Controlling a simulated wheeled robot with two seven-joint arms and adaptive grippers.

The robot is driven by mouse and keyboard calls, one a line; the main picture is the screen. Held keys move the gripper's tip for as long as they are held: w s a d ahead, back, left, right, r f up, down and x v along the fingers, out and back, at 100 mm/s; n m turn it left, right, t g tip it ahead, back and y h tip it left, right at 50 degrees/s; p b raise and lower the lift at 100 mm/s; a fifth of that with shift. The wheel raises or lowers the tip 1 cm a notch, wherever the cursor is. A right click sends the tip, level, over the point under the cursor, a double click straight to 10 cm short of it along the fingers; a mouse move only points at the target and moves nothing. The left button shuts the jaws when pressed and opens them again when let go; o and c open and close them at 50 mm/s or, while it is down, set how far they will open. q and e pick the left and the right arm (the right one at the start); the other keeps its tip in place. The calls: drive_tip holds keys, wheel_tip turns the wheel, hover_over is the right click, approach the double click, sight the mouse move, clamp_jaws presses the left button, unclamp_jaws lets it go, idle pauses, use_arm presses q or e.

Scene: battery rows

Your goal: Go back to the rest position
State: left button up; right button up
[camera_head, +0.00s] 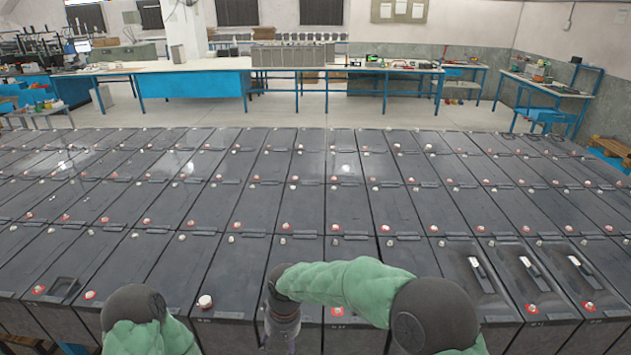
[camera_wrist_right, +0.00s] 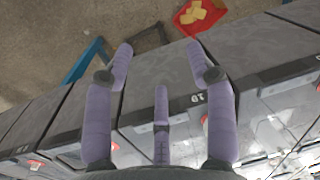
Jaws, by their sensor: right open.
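Rows of dark grey batteries (camera_head: 345,205) with red and white terminal caps fill the head view's foreground. My right arm, in a green sleeve, reaches from the lower right to the left over the front row. Its gripper (camera_head: 279,325) hangs down at the front edge, with its tips not clear there. In the right wrist view the right gripper (camera_wrist_right: 159,62) has its purple fingers spread, with nothing between them. The front batteries (camera_wrist_right: 152,92) lie below the fingers; I cannot tell how close. Only part of my left arm shows at the lower left; its gripper is out of view.
A long workbench (camera_head: 190,82) with blue panels stands behind the rows, and a smaller bench (camera_head: 545,86) is at the right. In the right wrist view, a red tray (camera_wrist_right: 217,13) with yellow pieces and a blue bar (camera_wrist_right: 83,63) lie beyond the batteries' edge, near bare floor.

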drive_tip(key=s+d+f+m+y+b, duration=0.1)
drive_tip(key=s+d+f, duration=0.2)
drive_tip(key=d+f, duration=0.35)
drive_tip(key=s+d+f+m+y, duration=0.1)
drive_tip(key=s+d+f, duration=0.25)
drive_tip(key=f, duration=0.55)
drive_tip(key=s+d+f+m+y+b, duration=0.1)
drive_tip(key=s+d+f, duration=0.25)
drive_tip(key=f, duration=0.45)
drive_tip(key=s+d+f, duration=0.1)
drive_tip(key=s+d, duration=0.1)
drive_tip(key=s, duration=0.2)
drive_tip(key=s+d+f+m+t, duration=0.1)
drive_tip(key=s+d+f, duration=0.1)
drive_tip(key=s+d, duration=0.1)
drive_tip(key=shift+s+f+m+b, duration=0.3)
drive_tip(key=shift+s+b, duration=0.1)
drive_tip(key=shift+s, duration=0.25)
